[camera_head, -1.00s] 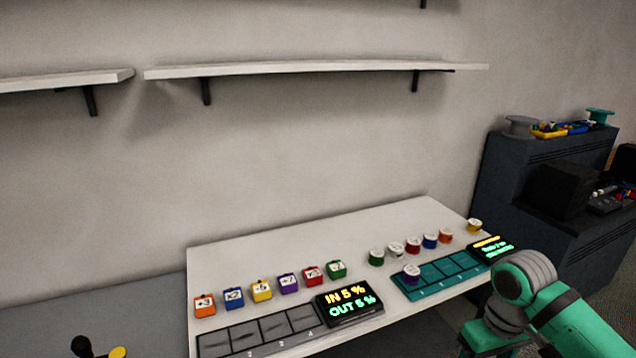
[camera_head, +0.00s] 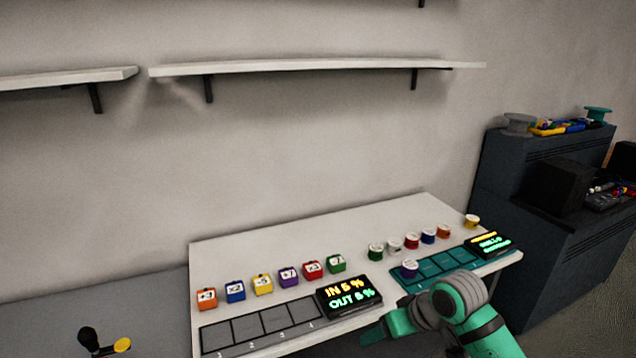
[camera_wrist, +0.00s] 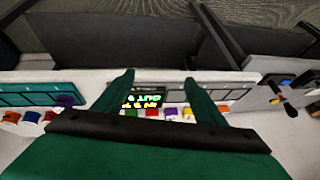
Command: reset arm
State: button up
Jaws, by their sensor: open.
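My green arm shows at the lower right of the head view, in front of the table's front edge. My gripper (camera_wrist: 158,82) is in the wrist view with its two green fingers apart and nothing between them. Past the fingers the wrist view shows the table with the lit display (camera_wrist: 143,100) and coloured blocks. In the head view the gripper end (camera_head: 375,333) is partly in view near the front edge of the table, below the black display (camera_head: 348,296).
The white table (camera_head: 230,262) holds a row of coloured blocks (camera_head: 262,284), a grey slot tray (camera_head: 262,328), several spools (camera_head: 411,241) and a teal tray (camera_head: 440,268) with one purple spool (camera_head: 409,269). A dark cabinet (camera_head: 500,165) stands right. A shelf (camera_head: 320,67) hangs above.

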jog(key=w+a+m+t+y, duration=0.25)
jog(key=a+t, duration=0.25)
jog(key=a, duration=0.8)
jog(key=w+a+m+t+y, duration=0.1)
jog(key=a+m+t+y, duration=0.15)
jog(key=a+t, duration=0.65)
jog(key=s+f+m+g+h, duration=0.1)
jog(key=s+f+m+h, duration=0.25)
jog(key=s+f, duration=0.55)
jog(key=s+f+m+g+h, duration=0.15)
jog(key=s+f+h, duration=0.4)
jog(key=s, duration=0.85)
jog(key=s+d+n, duration=0.3)
jog(key=s, duration=0.7)
jog(key=s+d+r+n, duration=0.1)
jog(key=s+d+n, duration=0.2)
jog(key=s, duration=0.7)
jog(key=shift+s+d+r, duration=0.25)
jog(key=shift+s+d, duration=0.05)
jog(key=shift+s, duration=0.1)
